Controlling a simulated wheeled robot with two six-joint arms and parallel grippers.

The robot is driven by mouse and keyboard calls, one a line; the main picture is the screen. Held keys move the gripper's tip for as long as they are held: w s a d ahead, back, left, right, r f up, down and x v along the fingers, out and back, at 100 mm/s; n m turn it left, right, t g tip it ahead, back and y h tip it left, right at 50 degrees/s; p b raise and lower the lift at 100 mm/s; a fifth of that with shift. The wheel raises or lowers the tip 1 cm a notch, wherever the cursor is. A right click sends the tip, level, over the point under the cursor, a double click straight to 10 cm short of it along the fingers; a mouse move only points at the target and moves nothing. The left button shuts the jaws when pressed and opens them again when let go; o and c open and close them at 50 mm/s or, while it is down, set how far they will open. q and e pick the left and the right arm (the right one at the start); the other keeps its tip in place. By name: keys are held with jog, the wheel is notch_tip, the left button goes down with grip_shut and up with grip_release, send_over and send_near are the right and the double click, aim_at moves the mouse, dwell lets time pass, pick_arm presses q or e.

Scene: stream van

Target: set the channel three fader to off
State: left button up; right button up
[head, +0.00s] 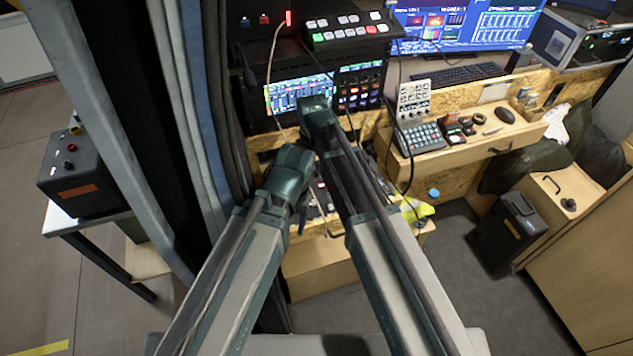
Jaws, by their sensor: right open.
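My right arm reaches up the middle of the head view, and its gripper end (317,110) is in front of the lit screen's lower edge. Its jaws are open, but the fingers hardly show behind the wrist. My left arm's end (289,172) is lower and to the left, close beside the right arm, and its fingers cannot be made out. A dark panel with small coloured controls (322,197) shows partly between the arms. I cannot make out a channel three fader or its setting, as the arms cover much of that area.
A lit screen (297,94) and a button switcher (346,30) are behind the grippers. A grey keypad (420,138) and a knobbed panel (413,100) are to the right on the wooden desk. A curtain hangs close on the left. A black bin (507,232) stands at right.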

aim_at(313, 202)
jog(key=shift+a+r, duration=0.15)
jog(key=shift+a, duration=0.05)
notch_tip(313, 202, down, 14)
jog(key=b, duration=1.4)
grip_shut()
dwell(0.8)
